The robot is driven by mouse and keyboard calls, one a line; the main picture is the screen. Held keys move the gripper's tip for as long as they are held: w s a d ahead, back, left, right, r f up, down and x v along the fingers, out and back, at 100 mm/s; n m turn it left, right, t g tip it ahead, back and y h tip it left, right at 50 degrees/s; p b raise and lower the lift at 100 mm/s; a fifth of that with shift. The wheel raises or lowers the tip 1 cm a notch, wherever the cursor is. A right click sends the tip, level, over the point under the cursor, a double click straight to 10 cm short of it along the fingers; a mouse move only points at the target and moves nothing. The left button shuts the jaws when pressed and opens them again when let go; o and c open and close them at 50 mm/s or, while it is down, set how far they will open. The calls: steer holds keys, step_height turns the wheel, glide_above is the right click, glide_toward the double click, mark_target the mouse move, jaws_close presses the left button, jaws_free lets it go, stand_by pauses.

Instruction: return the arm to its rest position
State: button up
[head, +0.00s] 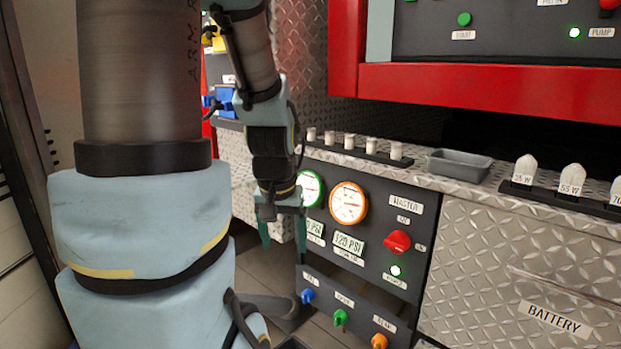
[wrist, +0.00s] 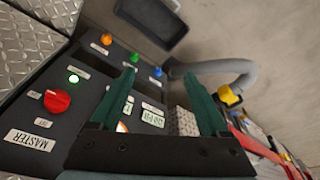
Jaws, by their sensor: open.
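My gripper (head: 283,230) hangs pointing down in front of the left part of the dark gauge panel in the head view. In the wrist view its two green fingers (wrist: 160,95) stand apart with nothing held between them. The fingers appear clear of the panel, with a gap I cannot measure. My arm's large blue-grey links fill the left of the head view and hide what lies behind them.
The panel holds an orange-rimmed gauge (head: 348,203), a red master knob (head: 397,242) and a lit green lamp (head: 396,270). Blue (head: 307,296), green (head: 340,317) and orange (head: 379,341) knobs sit below. A grey tray (head: 460,165) rests on the ledge. A grey hose (wrist: 225,68) shows in the wrist view.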

steer(key=s+a+f+n+g, duration=0.1)
steer(key=s+a+f, duration=0.1)
steer(key=s, duration=0.2)
step_height(320, 180, up, 17)
steer(key=p, duration=1.6)
steer(key=shift+w+d, duration=0.3)
